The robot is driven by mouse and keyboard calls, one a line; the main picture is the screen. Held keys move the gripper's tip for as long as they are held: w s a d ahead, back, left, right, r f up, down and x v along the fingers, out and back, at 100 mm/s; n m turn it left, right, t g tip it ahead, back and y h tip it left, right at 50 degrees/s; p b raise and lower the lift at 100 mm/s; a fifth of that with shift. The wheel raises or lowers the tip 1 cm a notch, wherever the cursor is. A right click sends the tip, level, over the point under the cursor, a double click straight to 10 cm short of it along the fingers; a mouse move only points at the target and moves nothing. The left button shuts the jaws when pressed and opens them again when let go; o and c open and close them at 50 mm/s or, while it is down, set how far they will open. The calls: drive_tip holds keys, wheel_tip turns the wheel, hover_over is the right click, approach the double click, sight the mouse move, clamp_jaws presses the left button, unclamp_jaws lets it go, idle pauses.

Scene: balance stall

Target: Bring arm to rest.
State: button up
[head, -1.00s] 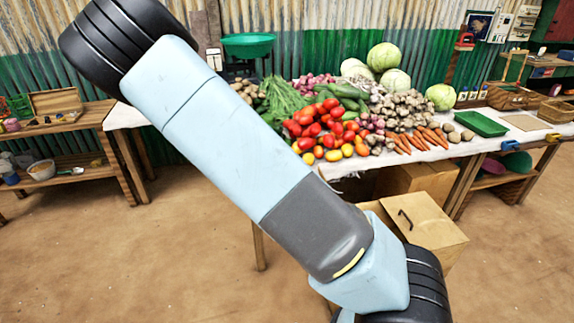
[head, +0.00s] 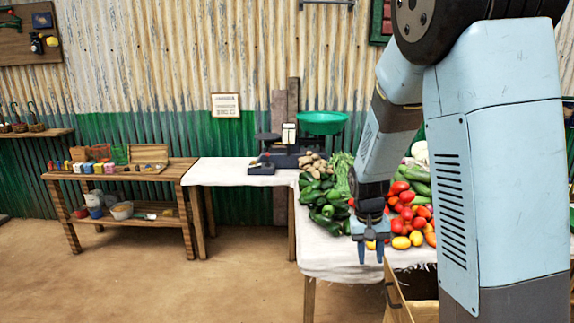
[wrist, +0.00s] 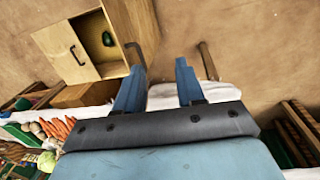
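My gripper (head: 371,252) hangs fingers-down at the front edge of the white-clothed table (head: 328,262), in front of the produce. In the wrist view its two blue fingers (wrist: 160,82) stand apart with nothing between them. My arm rises from it on the right of the head view and hides part of the table and vegetables. A balance scale with a green pan (head: 322,122) stands at the back of the table.
Green peppers (head: 322,200), tomatoes (head: 404,212) and potatoes (head: 312,163) cover the table. A wooden cabinet (wrist: 85,45) with a green item (wrist: 107,39) inside stands close below the gripper. A wooden shelf stand (head: 120,176) is at left. The dirt floor at front left is clear.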

drive_tip(key=s+d+r+n+t+y, duration=0.1)
drive_tip(key=s+r+t, duration=0.5)
drive_tip(key=s+r, duration=1.3)
wheel_tip(320, 180, up, 3)
drive_tip(key=shift+s+d+r, duration=0.1)
drive_tip(key=shift+s+d, duration=0.05)
drive_tip(key=shift+d, duration=0.15)
drive_tip(key=shift+d, duration=0.1)
idle(0.4)
